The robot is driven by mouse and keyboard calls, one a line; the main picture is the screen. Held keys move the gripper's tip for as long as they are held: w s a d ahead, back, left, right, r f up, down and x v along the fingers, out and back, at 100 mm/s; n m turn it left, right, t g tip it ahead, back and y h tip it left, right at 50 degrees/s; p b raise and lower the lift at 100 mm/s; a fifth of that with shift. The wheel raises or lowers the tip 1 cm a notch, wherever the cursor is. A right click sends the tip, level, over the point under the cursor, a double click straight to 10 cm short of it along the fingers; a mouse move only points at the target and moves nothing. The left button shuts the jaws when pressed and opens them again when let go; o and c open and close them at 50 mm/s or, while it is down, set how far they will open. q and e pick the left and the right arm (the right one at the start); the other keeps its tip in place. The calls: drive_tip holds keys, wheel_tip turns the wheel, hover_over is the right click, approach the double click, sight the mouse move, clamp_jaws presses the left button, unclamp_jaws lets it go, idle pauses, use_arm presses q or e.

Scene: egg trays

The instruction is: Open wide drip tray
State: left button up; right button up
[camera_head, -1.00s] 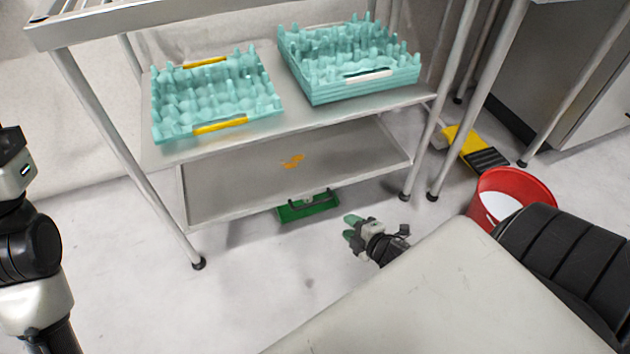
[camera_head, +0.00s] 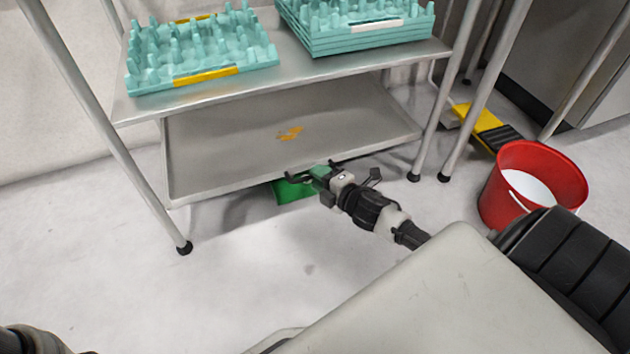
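The wide drip tray (camera_head: 215,183) is a shallow grey metal tray under the shelf of the metal rack, with an orange-yellow spill on its floor. A dark bar handle (camera_head: 294,179) shows at its front edge. My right gripper (camera_head: 318,174), with greenish fingertips, is at the middle of this handle and hides part of it. Whether the fingers are closed on the handle, or only beside it, I cannot tell. My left gripper is out of view; only a piece of my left arm shows at the bottom left corner.
Two teal egg-tray stacks, left (camera_head: 200,55) and right (camera_head: 370,38), stand on the shelf above. A green object (camera_head: 288,192) lies under the drip tray. A red bucket (camera_head: 533,190) and a yellow-black item (camera_head: 485,125) are at right. Floor in front is clear.

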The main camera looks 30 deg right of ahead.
drive_tip(key=shift+x, duration=0.95)
drive_tip(key=shift+c, duration=0.3)
clamp_jaws()
